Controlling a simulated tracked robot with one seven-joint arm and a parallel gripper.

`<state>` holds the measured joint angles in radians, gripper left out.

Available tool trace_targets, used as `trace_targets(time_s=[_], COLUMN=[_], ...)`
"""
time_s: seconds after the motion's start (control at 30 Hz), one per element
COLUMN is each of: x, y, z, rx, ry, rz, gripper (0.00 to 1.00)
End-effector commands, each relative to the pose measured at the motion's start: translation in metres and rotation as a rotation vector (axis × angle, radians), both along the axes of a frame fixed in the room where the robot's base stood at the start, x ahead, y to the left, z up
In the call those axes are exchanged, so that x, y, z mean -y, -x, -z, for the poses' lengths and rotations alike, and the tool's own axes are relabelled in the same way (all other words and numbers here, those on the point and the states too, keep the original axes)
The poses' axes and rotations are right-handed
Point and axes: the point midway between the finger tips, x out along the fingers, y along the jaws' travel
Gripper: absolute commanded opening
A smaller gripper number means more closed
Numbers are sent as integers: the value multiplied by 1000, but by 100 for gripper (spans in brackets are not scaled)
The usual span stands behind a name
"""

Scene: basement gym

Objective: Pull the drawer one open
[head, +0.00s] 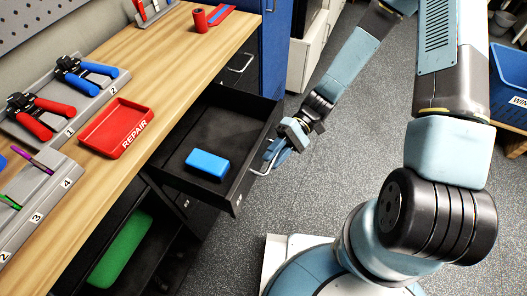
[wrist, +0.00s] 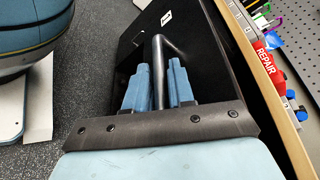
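The upper drawer (head: 178,172) under the workbench is pulled well out, with a blue block (head: 207,165) lying in it. Its front panel (wrist: 200,55) fills the middle of the wrist view. A small white label (wrist: 166,18) on it is too small to read. My gripper (head: 272,152) is at the front of this drawer, on its bar handle (head: 259,168). In the wrist view, the blue fingers of my gripper (wrist: 160,82) stand close on both sides of the handle bar (wrist: 157,65), shut around it.
The workbench (head: 135,62) carries a red REPAIR tray (head: 115,128) and tool racks. A blue cabinet (head: 275,45) stands behind. Grey floor (head: 240,235) is free in front of the drawer.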

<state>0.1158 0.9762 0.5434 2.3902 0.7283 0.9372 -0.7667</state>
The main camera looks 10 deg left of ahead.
Motion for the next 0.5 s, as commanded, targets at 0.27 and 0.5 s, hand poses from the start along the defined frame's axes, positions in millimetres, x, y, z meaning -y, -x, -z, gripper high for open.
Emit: trace_targets(time_s=[0.27, 0.5], x=[2, 22], y=[-6, -38], z=[-2, -9], rx=[0, 3], ry=[-2, -1], rz=[0, 2], gripper=[23, 23])
